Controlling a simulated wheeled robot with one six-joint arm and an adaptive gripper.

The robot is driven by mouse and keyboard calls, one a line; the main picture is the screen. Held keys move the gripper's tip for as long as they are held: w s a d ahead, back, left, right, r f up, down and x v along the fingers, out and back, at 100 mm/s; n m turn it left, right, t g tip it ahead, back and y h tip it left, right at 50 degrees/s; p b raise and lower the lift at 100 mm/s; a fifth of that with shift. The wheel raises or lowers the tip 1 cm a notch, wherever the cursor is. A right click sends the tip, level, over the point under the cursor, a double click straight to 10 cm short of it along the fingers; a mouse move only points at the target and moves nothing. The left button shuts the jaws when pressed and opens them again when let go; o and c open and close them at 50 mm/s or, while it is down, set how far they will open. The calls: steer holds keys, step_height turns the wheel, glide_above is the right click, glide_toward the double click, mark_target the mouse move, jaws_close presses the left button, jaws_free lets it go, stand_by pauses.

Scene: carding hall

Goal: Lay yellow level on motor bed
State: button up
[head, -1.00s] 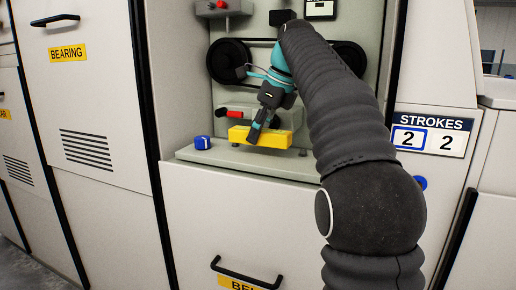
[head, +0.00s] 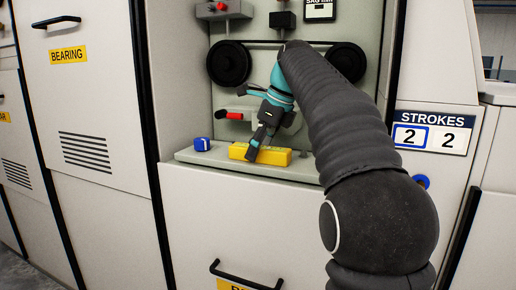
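The yellow level (head: 274,156) is a bright bar at the front of the recess. It lies along the pale ledge (head: 216,160) that forms the bed, low and roughly parallel to its front edge. It looks to be at the ledge surface, but I cannot tell whether it rests fully. My gripper (head: 254,150) reaches down from above right, its dark fingers closed across the level's middle. The fingers hide part of the bar, and its far side is out of sight.
A blue block (head: 202,144) stands on the ledge left of the level. A red-handled lever (head: 229,115) is behind it. Two black pulleys (head: 229,63) (head: 347,62) joined by a belt are above. A STROKES sign (head: 432,131) is at the right.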

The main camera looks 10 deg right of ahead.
steer(key=shift+r, duration=0.1)
steer(key=p+v, duration=0.2)
steer(key=v, duration=0.7)
steer(key=shift+d+r+p, duration=0.15)
steer(key=shift+r+p, duration=0.2)
steer(key=shift+v, duration=1.1)
steer(key=shift+s, duration=0.15)
steer(key=s+a+f+n+t+h, duration=0.1)
steer(key=s+a+f+n, duration=0.1)
steer(key=s+f+n, duration=1)
steer(key=s+a+f+n+t+h, duration=0.2)
steer(key=s+f+n, duration=1.1)
steer(key=f, duration=0.7)
steer(key=s, duration=0.2)
steer(key=shift+s+h, duration=0.3)
steer(key=shift+s, duration=0.05)
